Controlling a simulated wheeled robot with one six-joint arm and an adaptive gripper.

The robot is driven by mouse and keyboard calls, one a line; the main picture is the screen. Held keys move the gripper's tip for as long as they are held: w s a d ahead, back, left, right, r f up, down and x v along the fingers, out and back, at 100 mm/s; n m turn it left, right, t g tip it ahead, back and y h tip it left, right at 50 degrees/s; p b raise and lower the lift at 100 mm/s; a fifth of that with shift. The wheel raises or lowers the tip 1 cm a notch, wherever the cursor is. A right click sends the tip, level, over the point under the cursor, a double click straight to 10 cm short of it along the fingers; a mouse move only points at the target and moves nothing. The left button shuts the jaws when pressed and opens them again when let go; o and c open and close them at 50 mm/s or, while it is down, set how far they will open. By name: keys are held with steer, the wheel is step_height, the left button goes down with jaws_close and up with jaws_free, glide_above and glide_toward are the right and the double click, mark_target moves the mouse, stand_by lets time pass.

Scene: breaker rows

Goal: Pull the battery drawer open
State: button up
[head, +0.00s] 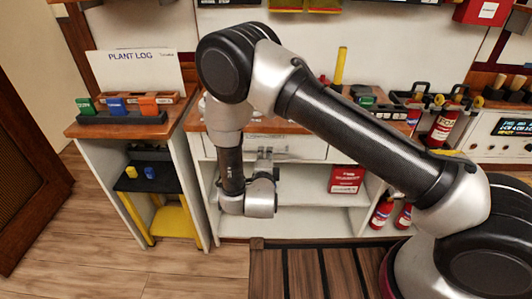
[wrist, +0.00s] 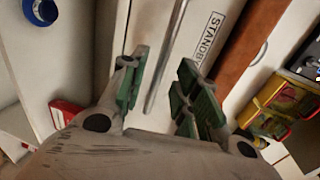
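The battery drawer has a white front (head: 305,148) under the wooden counter in the head view, partly hidden by my arm. In the wrist view its front (wrist: 205,12) carries a STANDBY label (wrist: 206,42) and a grey bar handle (wrist: 165,58). The drawer looks shut. My gripper (wrist: 164,62) is open, with green finger pads on either side of the handle and gaps visible on both sides. In the head view my gripper (head: 265,160) is small and partly hidden at the drawer front.
An open shelf below the drawer holds a red box (head: 346,179). Red extinguishers (head: 382,212) stand at its right. A side cabinet (head: 125,130) with colored blocks stands left. The wooden floor (head: 190,275) in front is clear at the left.

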mark_target(265, 153)
steer(key=shift+w+f, duration=0.2)
steer(key=shift+w, duration=0.65)
steer(key=shift+w+f, duration=0.2)
steer(key=shift+w, duration=0.65)
jaws_close()
